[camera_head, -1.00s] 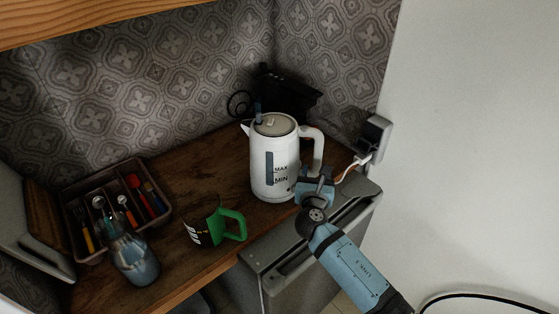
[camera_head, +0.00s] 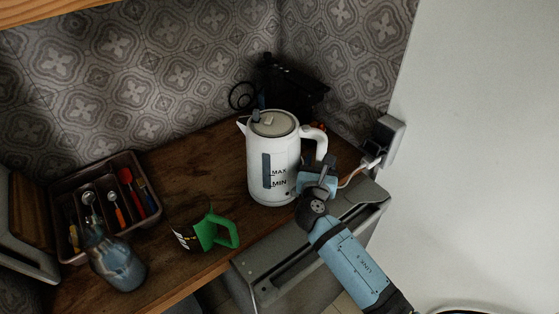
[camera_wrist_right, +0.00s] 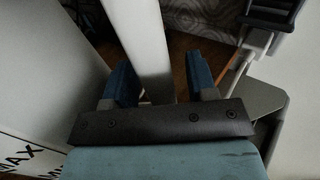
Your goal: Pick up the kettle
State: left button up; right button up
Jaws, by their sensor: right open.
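The white kettle (camera_head: 273,162) stands upright on the wooden counter, with its spout to the left and its handle (camera_head: 319,141) to the right. My right gripper (camera_head: 321,168) is at the lower part of the handle. In the right wrist view the gripper (camera_wrist_right: 160,82) is open, with the pale handle (camera_wrist_right: 144,40) between its two blue fingers, nearer the left one. The kettle body (camera_wrist_right: 45,75) fills the left side of that view. The left gripper is not in view.
A green-handled mug (camera_head: 215,231), a blue bottle (camera_head: 118,262) and a utensil tray (camera_head: 141,225) are on the counter to the left. A black object (camera_head: 295,91) stands behind the kettle. A wall socket (camera_head: 387,138) with a plugged white cord is close to my right gripper.

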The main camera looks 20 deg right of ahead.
jog(key=shift+s+a, duration=0.1)
jog(key=shift+r, duration=0.15)
jog(key=shift+c, duration=1)
grip_shut()
jog(key=shift+r, duration=0.15)
